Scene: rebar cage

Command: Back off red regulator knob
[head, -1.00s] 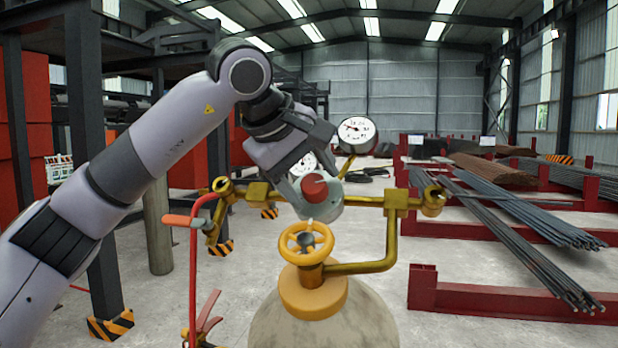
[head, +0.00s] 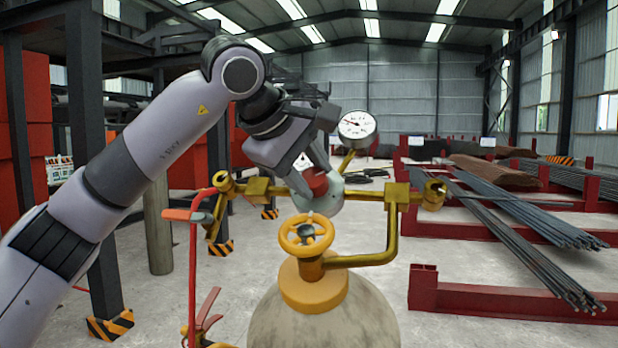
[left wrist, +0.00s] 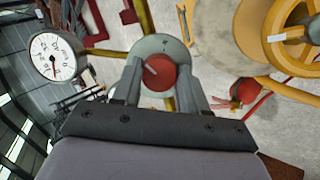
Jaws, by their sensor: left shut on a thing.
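The red regulator knob (head: 316,184) sits on the front of the round grey-green regulator body (head: 324,203), above the gas cylinder. In the left wrist view the knob (left wrist: 160,74) shows between the two fingers, with a pale pointer mark on its face. My left gripper (left wrist: 163,72) is shut on the knob, one finger on each side. In the head view the left gripper (head: 318,180) comes at the knob from the upper left and partly hides it. My right gripper is not in view.
A yellow valve handwheel (head: 306,235) stands just below the regulator on the cylinder (head: 325,325). A white gauge (head: 357,128) stands above right. Brass pipes (head: 375,197) run to both sides. A red hose and torch (head: 193,250) hang at left. Rebar racks (head: 500,290) stand at right.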

